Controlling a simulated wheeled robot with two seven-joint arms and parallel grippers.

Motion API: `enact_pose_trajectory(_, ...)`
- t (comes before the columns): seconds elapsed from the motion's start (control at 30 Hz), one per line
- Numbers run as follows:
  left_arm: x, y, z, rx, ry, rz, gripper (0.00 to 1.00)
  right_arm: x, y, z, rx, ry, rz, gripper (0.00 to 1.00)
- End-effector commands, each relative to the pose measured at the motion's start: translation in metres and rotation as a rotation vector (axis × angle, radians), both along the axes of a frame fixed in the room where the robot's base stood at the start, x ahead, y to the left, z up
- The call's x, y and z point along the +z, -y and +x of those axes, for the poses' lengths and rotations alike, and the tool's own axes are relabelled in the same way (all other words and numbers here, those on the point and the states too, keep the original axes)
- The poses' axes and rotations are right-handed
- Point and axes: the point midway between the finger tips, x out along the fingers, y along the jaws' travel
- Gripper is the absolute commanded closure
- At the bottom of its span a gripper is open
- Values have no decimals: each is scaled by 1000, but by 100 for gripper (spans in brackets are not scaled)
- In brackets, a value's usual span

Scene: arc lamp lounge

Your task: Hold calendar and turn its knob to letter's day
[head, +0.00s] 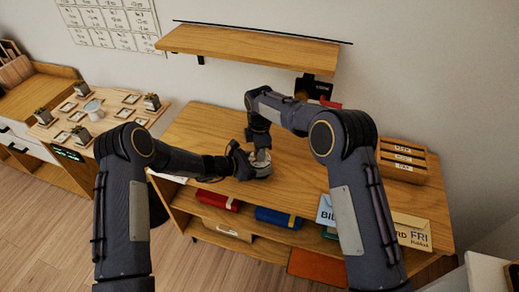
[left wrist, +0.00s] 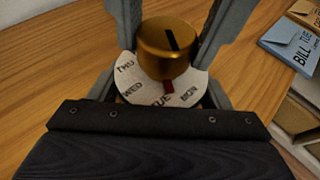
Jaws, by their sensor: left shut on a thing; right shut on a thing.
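The calendar (left wrist: 135,85) is a pale round dial with the days THU, WED, TUE and MON showing around a brass knob (left wrist: 165,50). A red marker (left wrist: 168,86) at the knob's near edge lies close to TUE, towards MON. The black line on the knob's top points away from me. In the head view the calendar (head: 261,166) stands on the wooden table. My left gripper (head: 246,164) is shut on its body from the left. My right gripper (head: 261,152) comes down at the knob, shut; its exact contact is hidden. An envelope (head: 410,232) reads FRI; another (left wrist: 292,42) reads BILL TUE.
A wooden letter rack (head: 402,162) stands at the table's right. A shelf (head: 250,46) is on the wall above. Red (head: 218,200) and blue (head: 278,217) items lie in the shelf below the tabletop. The tabletop around the calendar is mostly clear.

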Motion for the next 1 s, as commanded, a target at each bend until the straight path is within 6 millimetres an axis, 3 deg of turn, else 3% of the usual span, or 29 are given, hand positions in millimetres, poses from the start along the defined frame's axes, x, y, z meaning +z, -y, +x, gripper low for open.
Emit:
enact_pose_trajectory(0.6, 1, 0, 0, 0, 0, -1, 64, 1, -1, 1, -564, 1, 0, 88)
enact_pose_trajectory(1.0, 0, 0, 0, 0, -1, 0, 64, 1, -1, 2, -785, 2, 1, 88)
